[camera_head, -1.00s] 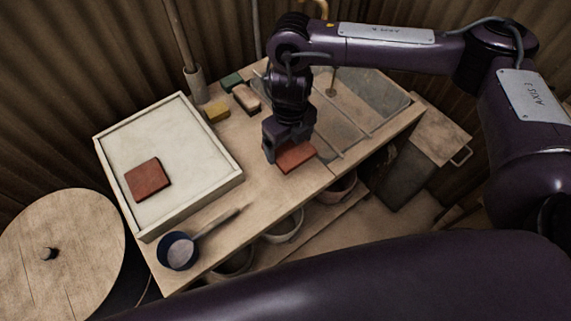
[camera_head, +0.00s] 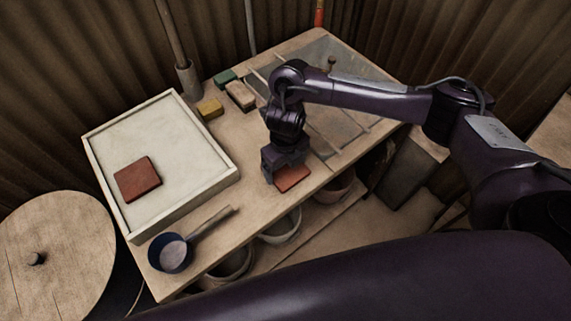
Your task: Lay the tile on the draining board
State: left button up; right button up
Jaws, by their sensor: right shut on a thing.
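My right gripper (camera_head: 280,176) is shut on a reddish tile (camera_head: 294,179) near the front edge of the workbench. The tile's left part is hidden by the fingers. I cannot tell whether it touches the bench top. A second reddish tile (camera_head: 138,179) lies flat in a pale, raised-rim tray (camera_head: 187,142) at the left. A grey panel with thin slats (camera_head: 345,128) lies at the bench's right end, partly behind my right arm. I cannot tell for sure which of these two surfaces is the draining board. My left gripper is not in view.
A dark-blue pan with a handle (camera_head: 171,253) sits at the front left of the bench. Green (camera_head: 225,77), yellow (camera_head: 209,108) and tan (camera_head: 240,95) blocks stand at the back. A round wooden lid (camera_head: 60,250) is at far left. Bowls (camera_head: 281,228) sit on a lower shelf. The bench middle is clear.

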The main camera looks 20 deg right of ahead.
aim_at(285, 169)
jog(key=shift+f, duration=0.1)
jog(key=o, duration=0.9)
jog(key=shift+o, duration=0.2)
jog(key=shift+r, duration=0.35)
notch_tip(285, 169, up, 12)
jog(key=p, duration=0.3)
jog(key=shift+f, duration=0.25)
jog(key=shift+a, duration=0.1)
